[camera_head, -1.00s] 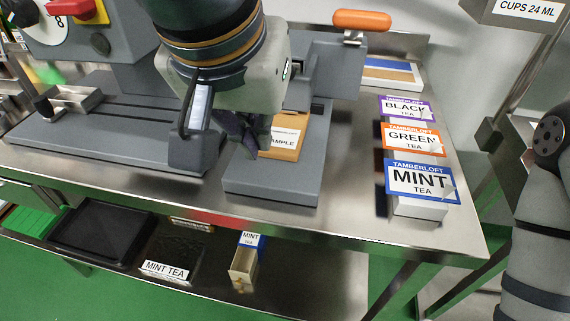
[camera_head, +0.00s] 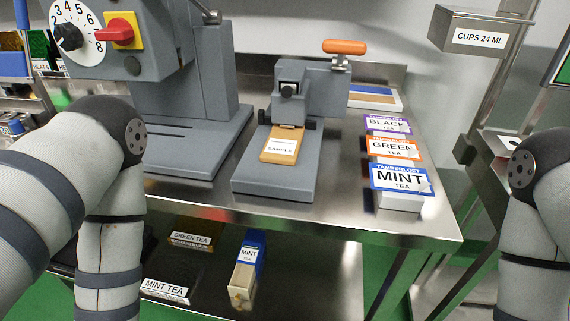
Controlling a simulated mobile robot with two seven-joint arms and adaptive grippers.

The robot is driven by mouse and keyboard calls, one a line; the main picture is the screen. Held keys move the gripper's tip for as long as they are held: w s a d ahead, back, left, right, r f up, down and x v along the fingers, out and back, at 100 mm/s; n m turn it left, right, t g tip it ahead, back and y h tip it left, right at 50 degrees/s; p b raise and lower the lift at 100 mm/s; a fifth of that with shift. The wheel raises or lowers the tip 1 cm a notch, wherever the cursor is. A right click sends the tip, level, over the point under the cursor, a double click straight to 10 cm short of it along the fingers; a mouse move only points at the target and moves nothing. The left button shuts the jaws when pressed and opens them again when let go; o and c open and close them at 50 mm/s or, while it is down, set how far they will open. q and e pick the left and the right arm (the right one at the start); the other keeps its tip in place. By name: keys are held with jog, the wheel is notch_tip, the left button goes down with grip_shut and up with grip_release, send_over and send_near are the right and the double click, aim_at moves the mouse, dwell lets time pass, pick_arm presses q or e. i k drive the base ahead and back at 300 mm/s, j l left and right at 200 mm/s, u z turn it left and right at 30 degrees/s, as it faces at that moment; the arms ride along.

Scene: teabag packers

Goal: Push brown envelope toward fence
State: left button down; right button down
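The brown envelope (camera_head: 283,145), with a white label reading SAMPLE, lies flat on the grey base (camera_head: 276,187) of the small press with the orange handle. Its far end reaches the dark parts at the foot of the press column; I cannot tell whether it touches them. Nothing of mine is on the envelope. My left arm comes in from the left and bends down below the table's front edge; its gripper is out of the frame. Part of my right arm shows at the right edge; its gripper is out of the frame.
Black, green and mint tea boxes (camera_head: 400,180) stand right of the press. A larger machine (camera_head: 190,120) with a dial stands left. A lower shelf holds a MINT TEA bin (camera_head: 166,290) and a small mint box (camera_head: 246,268). The steel table's front strip (camera_head: 330,215) is clear.

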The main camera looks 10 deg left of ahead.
aim_at(283, 145)
jog(key=l+u, duration=0.4)
jog(key=l, duration=0.2)
jog(key=l+u, duration=0.35)
jog(key=l, duration=0.25)
jog(key=l+u, duration=0.4)
jog(key=l, duration=0.2)
